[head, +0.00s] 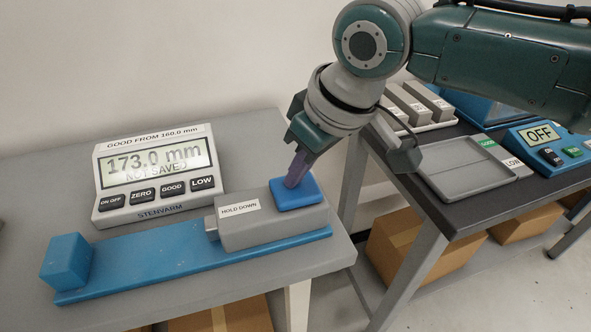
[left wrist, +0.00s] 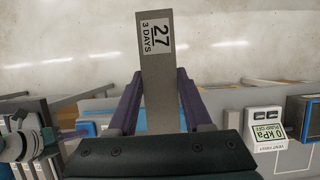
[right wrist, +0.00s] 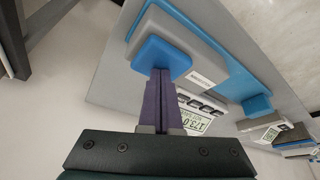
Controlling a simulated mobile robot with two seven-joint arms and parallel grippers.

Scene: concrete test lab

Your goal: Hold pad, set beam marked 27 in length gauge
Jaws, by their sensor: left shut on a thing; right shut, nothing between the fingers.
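The length gauge has a blue rail (head: 150,262) with a blue end stop (head: 67,262) at its left and a grey block labelled HOLD DOWN (head: 250,232) at its right. A blue pad (head: 297,193) sits on this block. Its display (head: 155,165) reads 173.0 mm, NOT SAVED. My right gripper (head: 294,182) is shut and empty, its purple fingertips at the pad; the right wrist view also shows them against the pad (right wrist: 162,58). My left gripper (left wrist: 158,90) is shut on the grey beam marked 27, 3 DAYS (left wrist: 155,60). The head view does not show this beam. The rail is bare.
On the dark table at the right are a rack of grey beams (head: 408,103), an empty grey tray (head: 465,172) beside GOOD and LOW labels, and a blue device reading OFF (head: 540,134). A gap separates the two tables, with cardboard boxes (head: 410,240) beneath.

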